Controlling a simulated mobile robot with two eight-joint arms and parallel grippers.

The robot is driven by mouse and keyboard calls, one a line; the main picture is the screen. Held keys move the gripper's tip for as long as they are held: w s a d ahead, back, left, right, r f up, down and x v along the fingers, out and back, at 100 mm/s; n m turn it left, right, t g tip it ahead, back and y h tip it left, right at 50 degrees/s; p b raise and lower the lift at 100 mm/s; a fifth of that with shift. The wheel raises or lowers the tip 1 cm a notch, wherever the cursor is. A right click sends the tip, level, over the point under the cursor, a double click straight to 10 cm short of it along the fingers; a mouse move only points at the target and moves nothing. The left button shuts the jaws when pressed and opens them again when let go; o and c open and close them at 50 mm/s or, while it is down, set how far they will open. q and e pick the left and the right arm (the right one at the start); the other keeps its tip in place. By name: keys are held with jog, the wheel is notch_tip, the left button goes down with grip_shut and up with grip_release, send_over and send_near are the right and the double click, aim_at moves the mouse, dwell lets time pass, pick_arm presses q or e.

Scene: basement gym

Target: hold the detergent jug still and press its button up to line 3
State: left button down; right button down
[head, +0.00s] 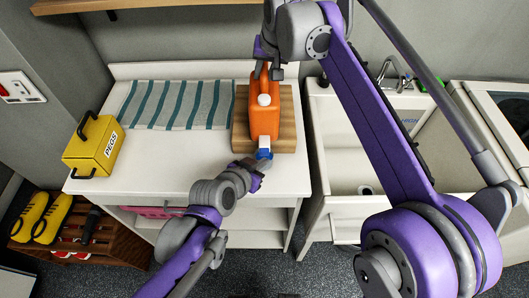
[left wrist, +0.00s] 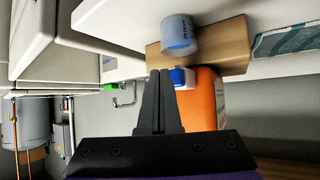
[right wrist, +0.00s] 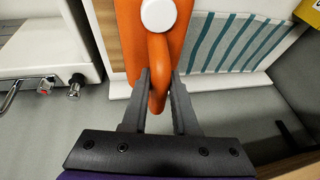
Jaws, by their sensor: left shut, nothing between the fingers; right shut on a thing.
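The orange detergent jug (head: 264,120) lies on a wooden board (head: 242,132) on the white counter, with its white cap (head: 264,99) on top. My right gripper (head: 268,68) is shut on the jug's handle (right wrist: 158,62), one finger on each side. At the jug's front is a blue button (left wrist: 181,78), also visible in the head view (head: 264,153). My left gripper (left wrist: 160,75) is shut and empty, its tips beside the button; whether they touch it I cannot tell. A bluish cup (left wrist: 178,34) with dark markings stands near the button; the markings are too small to read.
A teal-striped cloth (head: 180,105) lies left of the board. A yellow PEGS box (head: 94,147) stands at the counter's left end. A white sink (head: 345,165) is to the right, past a gap. A wooden shelf (head: 110,5) is above.

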pick_arm(q)
jog(key=shift+s, duration=0.1)
jog(key=s, duration=0.5)
dwell(0.5)
dwell(0.5)
pick_arm(e)
jog(key=c, duration=0.6)
grip_release()
pick_arm(q)
jog(key=shift+r, duration=0.1)
pick_arm(e)
jog(key=shift+r, duration=0.1)
jog(key=shift+w+r+p, duration=0.1)
jog(key=shift+r+p, duration=1.95)
jog(key=shift+r, duration=1.4)
pick_arm(q)
notch_tip(320, 180, up, 6)
jog(key=w, duration=0.2)
jog(key=shift+w, duration=0.35)
